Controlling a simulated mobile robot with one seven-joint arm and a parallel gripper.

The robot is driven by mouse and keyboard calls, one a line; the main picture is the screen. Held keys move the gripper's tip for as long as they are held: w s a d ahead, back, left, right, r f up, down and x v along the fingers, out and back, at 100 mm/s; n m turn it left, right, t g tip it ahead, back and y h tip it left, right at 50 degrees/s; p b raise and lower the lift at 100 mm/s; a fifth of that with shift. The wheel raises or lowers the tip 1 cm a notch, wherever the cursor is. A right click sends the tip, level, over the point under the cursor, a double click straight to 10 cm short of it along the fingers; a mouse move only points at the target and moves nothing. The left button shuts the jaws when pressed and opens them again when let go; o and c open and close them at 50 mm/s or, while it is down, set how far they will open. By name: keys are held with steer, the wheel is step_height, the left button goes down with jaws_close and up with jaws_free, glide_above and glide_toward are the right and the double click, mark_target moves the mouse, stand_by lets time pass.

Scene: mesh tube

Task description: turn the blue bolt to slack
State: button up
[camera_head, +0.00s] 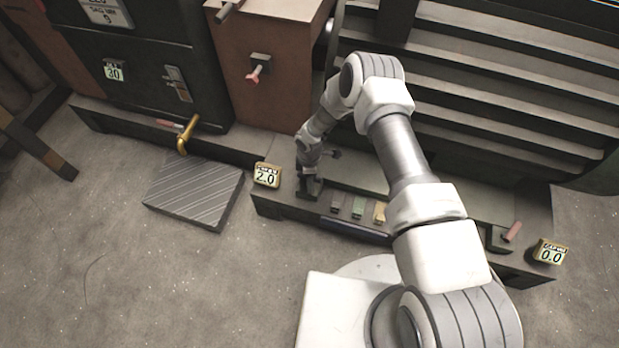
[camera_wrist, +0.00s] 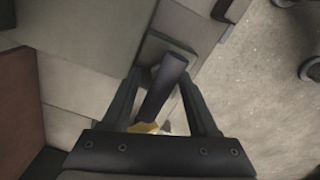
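The blue bolt shows in the wrist view as a dark blue-grey bar (camera_wrist: 163,88), tilted, lying between my gripper's two fingers. My gripper (camera_wrist: 160,80) is open around it, with a gap visible on each side, wider on the right. In the head view my gripper (camera_head: 309,188) is low at the left end of the machine's front base, just right of a yellow-framed sign reading 2.0 (camera_head: 267,175). There the gripper hides the bolt.
A red-handled bolt (camera_head: 512,232) stands at the base's right end, beside a sign reading 0.0 (camera_head: 550,252). A striped plate (camera_head: 195,190) and a yellow handle (camera_head: 187,133) are left. Floor in front is clear.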

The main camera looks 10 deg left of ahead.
step_height(320, 180, up, 18)
steer(key=p, duration=0.6)
steer(key=shift+f, duration=0.25)
